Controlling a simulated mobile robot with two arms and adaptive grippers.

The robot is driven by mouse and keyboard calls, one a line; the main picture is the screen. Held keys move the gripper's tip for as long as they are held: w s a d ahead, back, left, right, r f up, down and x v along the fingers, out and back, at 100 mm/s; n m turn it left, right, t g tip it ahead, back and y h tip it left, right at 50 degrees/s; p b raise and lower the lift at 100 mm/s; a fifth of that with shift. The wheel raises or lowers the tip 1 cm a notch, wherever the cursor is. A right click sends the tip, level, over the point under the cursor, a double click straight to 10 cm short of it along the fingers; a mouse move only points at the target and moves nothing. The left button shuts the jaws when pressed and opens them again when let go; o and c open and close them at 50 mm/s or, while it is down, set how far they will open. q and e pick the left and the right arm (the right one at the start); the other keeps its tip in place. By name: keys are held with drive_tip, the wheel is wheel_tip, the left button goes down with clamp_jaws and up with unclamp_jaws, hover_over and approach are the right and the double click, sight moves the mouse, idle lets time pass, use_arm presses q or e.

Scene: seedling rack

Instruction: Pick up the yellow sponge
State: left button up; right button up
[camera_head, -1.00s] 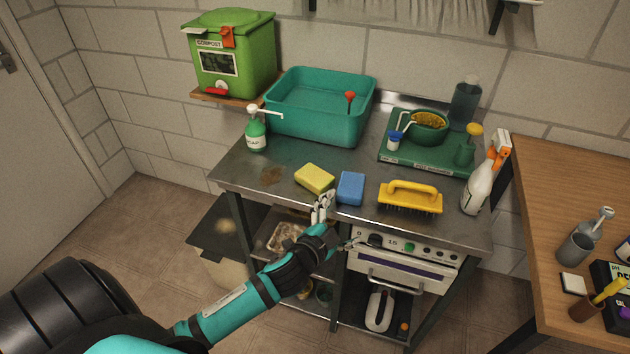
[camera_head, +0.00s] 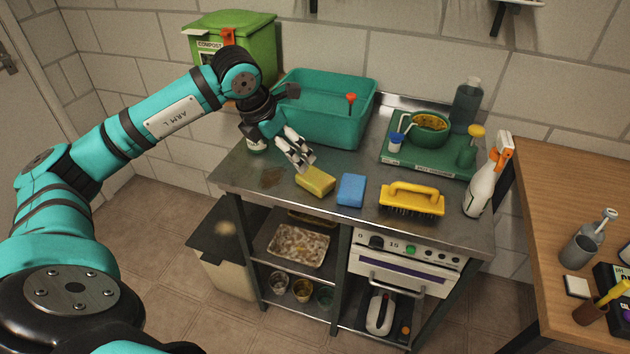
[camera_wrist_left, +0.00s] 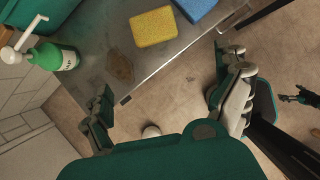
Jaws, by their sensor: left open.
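The yellow sponge (camera_head: 315,181) lies on the steel table, left of a blue sponge (camera_head: 351,189). My left gripper (camera_head: 303,166) is open and empty above the table, at the sponge's upper left edge in the head view; I cannot tell if it touches. In the left wrist view the yellow sponge (camera_wrist_left: 154,26) lies beyond the open fingers (camera_wrist_left: 165,108), apart from them, with the blue sponge (camera_wrist_left: 196,6) beside it. My right gripper is not seen in the head view.
A teal basin (camera_head: 325,128) and a soap bottle (camera_wrist_left: 58,56) stand behind and left. A yellow brush (camera_head: 411,199), a green tray (camera_head: 425,162) and a spray bottle (camera_head: 480,191) stand to the right. A brown stain (camera_wrist_left: 119,68) marks the steel top.

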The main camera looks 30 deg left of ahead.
use_arm(q)
drive_tip(key=p, duration=0.3)
approach(308, 182)
drive_tip(key=x, duration=0.2)
drive_tip(key=s+x, duration=0.1)
drive_tip(key=x, duration=0.1)
drive_tip(key=shift+w+d+f, duration=0.1)
drive_tip(key=shift+w+f, duration=0.05)
drive_tip(key=shift+f, duration=0.4)
drive_tip(key=shift+w+f, duration=0.4)
drive_tip(key=shift+w, duration=0.05)
drive_tip(key=x, duration=0.1)
drive_tip(key=p+x, duration=0.1)
drive_tip(key=x, duration=0.1)
drive_tip(key=shift+w+f, duration=0.2)
drive_tip(key=shift+w, duration=0.25)
drive_tip(key=shift+w+f, duration=0.15)
drive_tip(key=shift+f, duration=0.25)
drive_tip(key=c, duration=0.5)
